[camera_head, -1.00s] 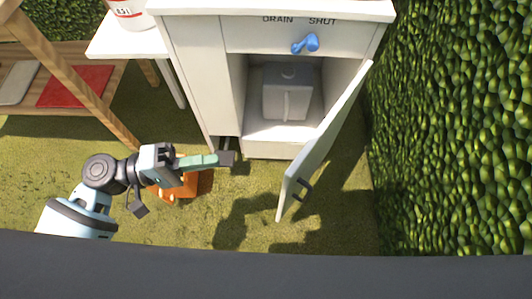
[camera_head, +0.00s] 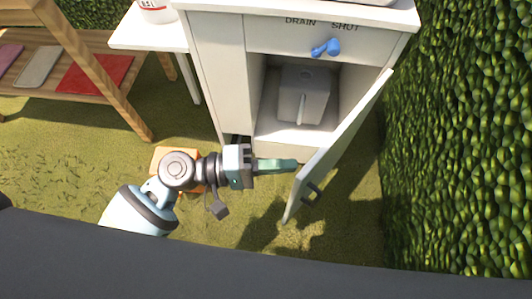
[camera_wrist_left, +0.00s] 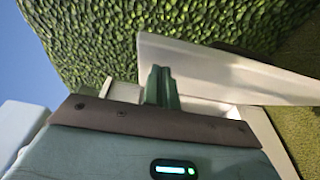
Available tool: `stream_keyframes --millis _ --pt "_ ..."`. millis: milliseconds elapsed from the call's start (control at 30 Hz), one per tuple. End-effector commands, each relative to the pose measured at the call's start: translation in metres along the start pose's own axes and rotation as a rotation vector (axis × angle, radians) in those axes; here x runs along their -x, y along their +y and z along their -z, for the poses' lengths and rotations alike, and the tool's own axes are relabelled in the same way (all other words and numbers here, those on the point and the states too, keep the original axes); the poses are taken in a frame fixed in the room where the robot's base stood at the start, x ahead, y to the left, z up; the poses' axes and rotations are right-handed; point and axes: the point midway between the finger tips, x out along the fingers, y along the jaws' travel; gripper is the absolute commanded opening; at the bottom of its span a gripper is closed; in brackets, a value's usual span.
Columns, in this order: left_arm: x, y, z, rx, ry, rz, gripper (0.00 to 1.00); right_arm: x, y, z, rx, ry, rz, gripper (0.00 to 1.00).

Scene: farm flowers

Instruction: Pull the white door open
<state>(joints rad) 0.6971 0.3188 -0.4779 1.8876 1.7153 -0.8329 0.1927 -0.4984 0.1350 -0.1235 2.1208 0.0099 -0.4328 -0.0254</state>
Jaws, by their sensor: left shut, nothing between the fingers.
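The white door (camera_head: 338,148) of the white cabinet (camera_head: 219,62) stands wide open, swung out toward me on its right side. Its dark handle (camera_head: 311,194) is on the outer face near the free edge. My left gripper (camera_head: 294,165) is shut and empty, with its green fingers at the inner face of the door near the free edge. I cannot tell whether they touch it. In the left wrist view the shut fingers (camera_wrist_left: 161,87) stand before the pale door panel (camera_wrist_left: 225,70). My right gripper is not in view.
A grey-white box (camera_head: 303,95) sits inside the open cabinet. A blue knob (camera_head: 326,47) is on the front above. An orange object (camera_head: 165,156) lies on the grass under my left arm. A green hedge (camera_head: 455,150) stands at right, a wooden shelf (camera_head: 112,86) at left.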

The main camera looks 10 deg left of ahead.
Motion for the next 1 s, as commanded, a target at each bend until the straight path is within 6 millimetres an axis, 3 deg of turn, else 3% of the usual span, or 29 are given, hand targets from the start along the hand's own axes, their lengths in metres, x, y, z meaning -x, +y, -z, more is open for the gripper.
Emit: stream_keyframes --millis 667,1000 --pt "-0.011 0.002 -0.014 0.001 0.030 -0.003 0.00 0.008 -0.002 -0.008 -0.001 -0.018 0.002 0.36" --pt "-0.059 0.004 -0.061 0.006 0.228 -0.005 0.00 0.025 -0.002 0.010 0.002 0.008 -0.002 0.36"
